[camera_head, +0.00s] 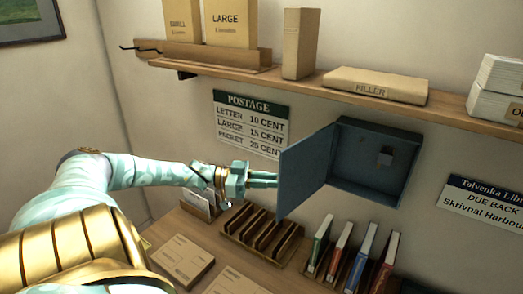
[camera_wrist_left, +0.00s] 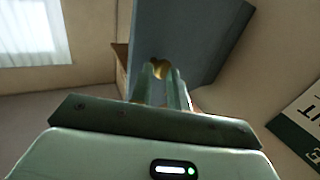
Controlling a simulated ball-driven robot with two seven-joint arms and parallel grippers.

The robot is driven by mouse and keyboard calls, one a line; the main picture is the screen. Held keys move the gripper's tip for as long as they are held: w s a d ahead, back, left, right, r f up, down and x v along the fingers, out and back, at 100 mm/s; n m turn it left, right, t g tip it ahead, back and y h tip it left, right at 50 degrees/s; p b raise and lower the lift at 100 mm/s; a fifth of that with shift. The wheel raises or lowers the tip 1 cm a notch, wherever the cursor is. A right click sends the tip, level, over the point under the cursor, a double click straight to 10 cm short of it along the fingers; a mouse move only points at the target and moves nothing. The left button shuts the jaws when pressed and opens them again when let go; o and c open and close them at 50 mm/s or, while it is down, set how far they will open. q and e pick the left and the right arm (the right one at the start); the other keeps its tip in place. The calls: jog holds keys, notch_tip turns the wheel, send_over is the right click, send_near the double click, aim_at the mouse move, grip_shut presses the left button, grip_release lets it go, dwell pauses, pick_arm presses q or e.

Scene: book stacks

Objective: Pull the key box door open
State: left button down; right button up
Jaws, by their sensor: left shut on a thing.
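The blue-grey key box (camera_head: 372,160) is fixed to the wall under the shelf. Its door (camera_head: 309,168) is hinged on the left side and stands swung well out from the wall, so the inside shows. My left gripper (camera_head: 272,179) reaches in from the left to the door. In the left wrist view its fingers (camera_wrist_left: 164,82) are shut on a small brass knob (camera_wrist_left: 159,68) on the door panel (camera_wrist_left: 180,40). My right gripper is not in view.
A wall shelf (camera_head: 335,87) with boxes runs above the key box. Below it, a desk holds a wooden slotted rack (camera_head: 262,233), several upright books (camera_head: 352,254) and flat parcels (camera_head: 183,260). A postage sign (camera_head: 250,122) hangs on the wall behind the gripper.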

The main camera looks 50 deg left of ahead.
pick_arm(q)
jog(key=shift+w+a+r, duration=0.2)
jog(key=shift+w+r, duration=0.15)
jog(key=shift+r, duration=0.2)
jog(key=c, duration=1.4)
grip_release()
jog(key=shift+w+d, duration=0.1)
jog(key=shift+w, duration=0.1)
jog(key=shift+o, duration=1)
jog(key=shift+w+f, duration=0.2)
jog(key=shift+w, duration=0.35)
jog(key=shift+o, duration=0.7)
jog(key=shift+w+d, duration=0.15)
jog(key=shift+d, duration=0.1)
jog(key=shift+c, duration=0.7)
jog(key=shift+s, duration=0.3)
jog(key=shift+c, duration=0.2)
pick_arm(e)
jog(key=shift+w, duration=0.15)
